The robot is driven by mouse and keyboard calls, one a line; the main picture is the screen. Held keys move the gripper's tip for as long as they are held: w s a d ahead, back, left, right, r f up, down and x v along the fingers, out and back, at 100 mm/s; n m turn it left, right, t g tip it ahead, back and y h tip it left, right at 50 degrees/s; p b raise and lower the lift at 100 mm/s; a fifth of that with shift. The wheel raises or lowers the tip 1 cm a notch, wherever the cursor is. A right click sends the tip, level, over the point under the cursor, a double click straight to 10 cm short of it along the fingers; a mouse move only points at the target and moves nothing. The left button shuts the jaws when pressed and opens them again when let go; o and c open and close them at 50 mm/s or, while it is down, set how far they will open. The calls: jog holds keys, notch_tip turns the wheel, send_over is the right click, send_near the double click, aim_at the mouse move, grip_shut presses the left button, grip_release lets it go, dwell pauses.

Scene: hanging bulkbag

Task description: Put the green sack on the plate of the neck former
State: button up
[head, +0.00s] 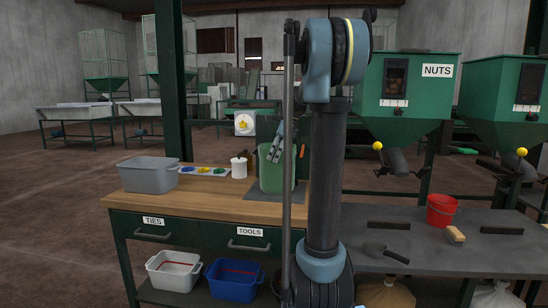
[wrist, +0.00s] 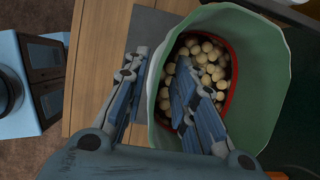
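The green sack (head: 268,176) stands upright and open on the workbench, partly hidden behind my arm in the head view. In the wrist view the sack (wrist: 258,62) shows from above, with many pale round nuts (wrist: 208,62) inside and a red line around its inner wall. My gripper (wrist: 160,95) is open at the sack's left rim. One finger is outside the rim and the other is inside, over the nuts, with the sack wall between them. My gripper (head: 277,143) also shows at the sack's mouth in the head view. I cannot make out the neck former's plate with certainty.
A grey tub (head: 148,177), a tray of coloured pieces (head: 203,171) and a white pot (head: 239,167) share the wooden bench (head: 205,196). A dark mat (head: 262,194) lies under the sack. The right grey bench holds a red bucket (head: 441,211) and a scoop (head: 386,252).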

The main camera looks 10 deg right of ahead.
jog(key=shift+r, duration=0.15)
jog(key=v, duration=1.1)
jog(key=shift+s+d+r, duration=0.15)
jog(key=shift+d+r, duration=0.1)
jog(key=shift+r, duration=0.1)
jog(key=s+a+f+n+h, duration=0.1)
jog(key=s+a+f+n, duration=0.1)
jog(key=s+f+n, duration=0.65)
jog(key=s+a+f+n+h, duration=0.1)
jog(key=s+a+f+n, duration=0.15)
jog(key=s+f, duration=0.6)
jog(key=s+d+f+n+h, duration=0.2)
jog(key=s+f+n, duration=0.8)
jog(key=s+f, duration=0.7)
jog(key=shift+s+n+t, duration=0.3)
jog(key=shift+s+n, duration=0.1)
jog(key=shift+s, duration=0.45)
jog(key=shift+w+f, duration=0.25)
jog(key=shift+w, duration=0.25)
